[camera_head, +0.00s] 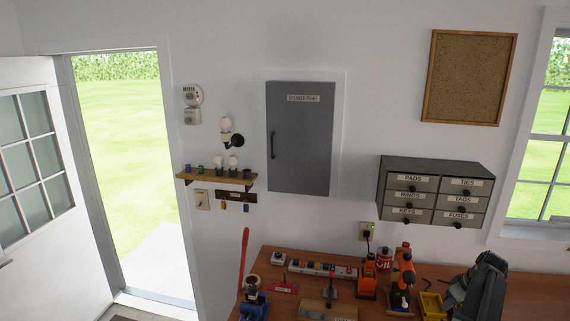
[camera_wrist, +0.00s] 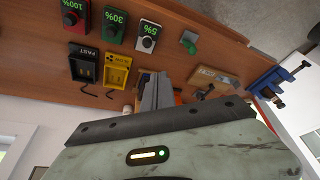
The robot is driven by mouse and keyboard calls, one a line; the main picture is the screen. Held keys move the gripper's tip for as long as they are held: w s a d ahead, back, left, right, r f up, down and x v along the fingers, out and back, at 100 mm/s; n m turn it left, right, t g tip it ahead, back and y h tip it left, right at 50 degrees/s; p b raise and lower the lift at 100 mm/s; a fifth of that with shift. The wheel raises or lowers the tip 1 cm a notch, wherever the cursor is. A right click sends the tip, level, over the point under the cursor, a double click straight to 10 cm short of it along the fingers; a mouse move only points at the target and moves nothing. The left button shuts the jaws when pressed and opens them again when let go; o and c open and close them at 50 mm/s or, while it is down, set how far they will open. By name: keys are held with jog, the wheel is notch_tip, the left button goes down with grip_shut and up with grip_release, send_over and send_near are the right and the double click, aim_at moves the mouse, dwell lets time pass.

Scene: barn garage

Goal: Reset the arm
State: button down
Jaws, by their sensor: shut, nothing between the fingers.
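My gripper (camera_wrist: 157,82) shows in the wrist view as grey fingers held together beyond a dark bar and a worn pale-green housing with a lit yellow strip. Nothing is visible between the fingers. The wrist view looks upside down, with the brown workbench (camera_wrist: 130,55) across its upper part. In the head view my grey-green arm is folded at the lower right, over the right part of the workbench (camera_head: 270,262). The fingertips cannot be made out there.
In the wrist view, battery units marked 100% (camera_wrist: 74,12), 30% (camera_wrist: 115,28) and 5% (camera_wrist: 148,37) sit near black and yellow chargers (camera_wrist: 116,71). An orange drill (camera_head: 402,270) stands left of my arm. A drawer cabinet (camera_head: 432,192) hangs above the bench.

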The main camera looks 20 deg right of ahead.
jog(key=w+a+f+n+y+b, duration=0.1)
jog(key=w+a+f+n+b, duration=0.2)
jog(key=w+a, duration=0.45)
jog(key=w+a+f+b, duration=0.4)
jog(key=w+a, duration=0.2)
jog(key=w, duration=0.2)
jog(key=w+a+f+n+g+y+b, duration=0.15)
jog(key=w+a+f+b, duration=0.3)
jog(key=a, duration=0.55)
jog(key=w+a+f+n+t+h+b, duration=0.1)
jog(key=w+a+f+n+b, duration=0.25)
jog(key=a, duration=0.75)
jog(key=w+a+f+g+b, duration=0.1)
jog(key=a+f+b, duration=0.3)
jog(key=a, duration=0.7)
jog(key=a+f+g+b, duration=0.1)
jog(key=a+f+b, duration=0.25)
jog(key=a, duration=0.75)
jog(key=s+a+f+m+g+h+b, duration=0.1)
jog(key=s+a+f+m+b, duration=0.1)
jog(key=s+a+m, duration=0.4)
jog(key=shift+s+f+m, duration=0.7)
jog(key=shift+s+m, duration=0.1)
jog(key=shift+s, duration=0.2)
